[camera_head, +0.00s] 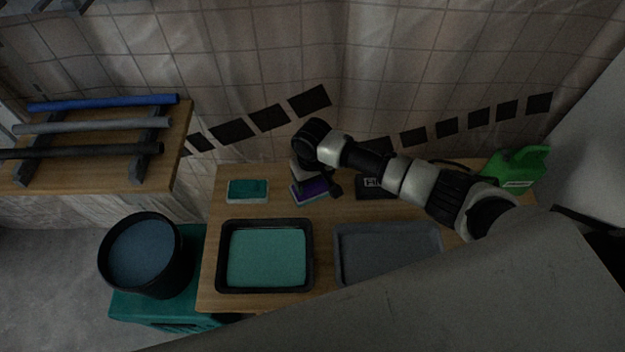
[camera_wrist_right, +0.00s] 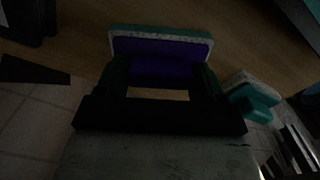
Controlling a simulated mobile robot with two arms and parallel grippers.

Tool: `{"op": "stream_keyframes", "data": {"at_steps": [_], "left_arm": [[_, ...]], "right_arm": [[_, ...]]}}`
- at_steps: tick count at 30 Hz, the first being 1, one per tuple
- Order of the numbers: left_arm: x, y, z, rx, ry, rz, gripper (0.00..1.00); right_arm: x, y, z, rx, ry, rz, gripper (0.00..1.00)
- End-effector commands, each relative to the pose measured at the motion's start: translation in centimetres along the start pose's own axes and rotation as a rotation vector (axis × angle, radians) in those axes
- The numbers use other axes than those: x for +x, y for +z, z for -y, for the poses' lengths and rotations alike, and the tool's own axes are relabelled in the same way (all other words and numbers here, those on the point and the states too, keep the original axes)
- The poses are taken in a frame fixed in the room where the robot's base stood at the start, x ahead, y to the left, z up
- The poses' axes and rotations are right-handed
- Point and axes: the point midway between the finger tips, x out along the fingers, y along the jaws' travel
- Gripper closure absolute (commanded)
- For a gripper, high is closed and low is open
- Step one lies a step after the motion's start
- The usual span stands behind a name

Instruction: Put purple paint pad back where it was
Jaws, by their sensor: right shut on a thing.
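The purple paint pad (camera_head: 313,192) is at the back of the wooden table in the head view. In the wrist view the purple paint pad (camera_wrist_right: 160,69) shows its purple body with a pale, speckled layer and a teal edge. My right gripper (camera_head: 320,183) is shut on it from above, and one finger stands on each side of its purple part in the wrist view (camera_wrist_right: 160,84). I cannot tell whether the pad touches the tabletop. My left gripper is not in view.
A teal pad (camera_head: 247,188) lies left of the purple one. A tray with teal paint (camera_head: 220,256) and a grey tray (camera_head: 437,240) are nearer. A dark labelled box (camera_head: 372,188) and green jerrycan (camera_head: 515,168) stand right. A black bucket (camera_head: 185,262) stands left.

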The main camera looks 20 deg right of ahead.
Motion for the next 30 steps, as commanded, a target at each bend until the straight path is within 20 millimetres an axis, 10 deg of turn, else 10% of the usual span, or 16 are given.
{"op": "stream_keyframes", "data": {"at_steps": [2, 3, 8, 19, 30], "left_arm": [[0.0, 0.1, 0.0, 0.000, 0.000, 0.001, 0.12], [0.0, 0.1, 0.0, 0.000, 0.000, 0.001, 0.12], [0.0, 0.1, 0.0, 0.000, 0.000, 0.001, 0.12], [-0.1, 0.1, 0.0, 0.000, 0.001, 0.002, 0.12], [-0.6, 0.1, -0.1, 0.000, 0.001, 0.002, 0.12]], "right_arm": [[0.1, 0.1, 0.0, -0.001, -0.001, 0.002, 0.56], [0.1, 0.1, 0.0, -0.001, 0.000, 0.003, 0.30], [0.1, 0.1, 0.0, -0.001, 0.000, 0.003, 0.06], [-0.7, 0.0, 0.0, -0.001, -0.001, 0.001, 0.06], [-8.0, 0.0, 0.1, -0.002, -0.003, -0.001, 0.06]]}}
